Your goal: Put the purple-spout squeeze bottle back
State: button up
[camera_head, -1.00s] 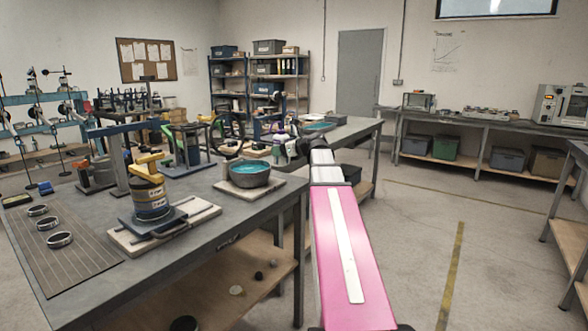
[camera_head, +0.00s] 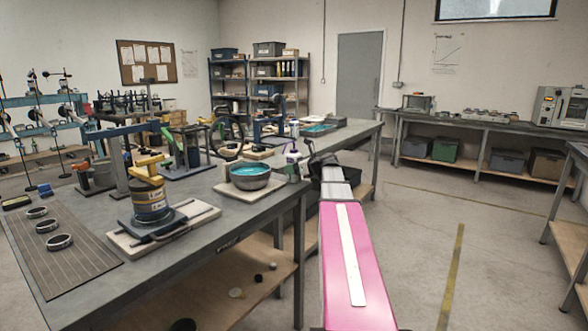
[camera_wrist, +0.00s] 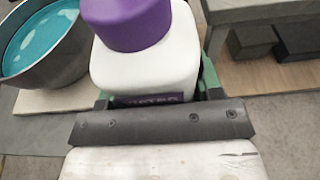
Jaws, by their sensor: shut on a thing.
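The squeeze bottle has a white body (camera_wrist: 150,68) and a purple top (camera_wrist: 130,22), with a dark label strip low on its side in the wrist view. My gripper (camera_wrist: 155,92) is shut on the bottle, with green finger parts at both sides of it. In the head view the bottle (camera_head: 292,170) is upright by the right edge of the near bench, just right of the bowl, with its thin purple-tipped spout up. My gripper (camera_head: 306,160) is partly hidden there behind my arm. Whether the bottle's base touches the bench cannot be seen.
A dark bowl of teal liquid (camera_head: 249,184) stands on a pale board (camera_head: 228,192), close left of the bottle. A yellow-topped device (camera_head: 150,200) stands further left on the grey bench (camera_head: 240,218). Another small bottle (camera_head: 294,128) is further back. Open floor lies right.

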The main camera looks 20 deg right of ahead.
jog(key=shift+f, duration=0.1)
jog(key=o, duration=0.7)
jog(key=shift+o, duration=0.2)
jog(key=shift+s+d+r, duration=0.1)
jog(key=shift+s+r, duration=0.1)
jog(key=v, duration=1.1)
jog(key=shift+s+d, duration=0.2)
jog(key=shift+d, duration=0.05)
jog(key=shift+r, duration=0.1)
